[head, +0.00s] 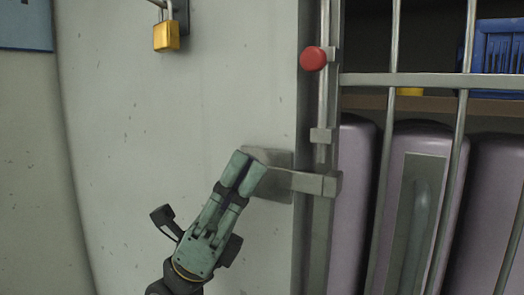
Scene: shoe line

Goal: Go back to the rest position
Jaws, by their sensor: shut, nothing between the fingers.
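My gripper (246,170) is in the head view, left of the barred gate, with its greenish fingers pointing up and to the right. The fingers are shut with nothing between them. Their tips overlap the grey latch plate (284,161) in the picture; I cannot tell whether they touch it. A grey latch bar (310,183) runs from beside the fingertips to the gate post. My wrist and lower arm leave the picture at the bottom.
A brass padlock (166,37) hangs on the pale wall (120,130) at upper left. A red knob (313,58) is on the gate post. Behind the gate's bars (430,80) stand purple rounded cases (352,200) and a blue crate (497,48). The space left of my gripper looks clear.

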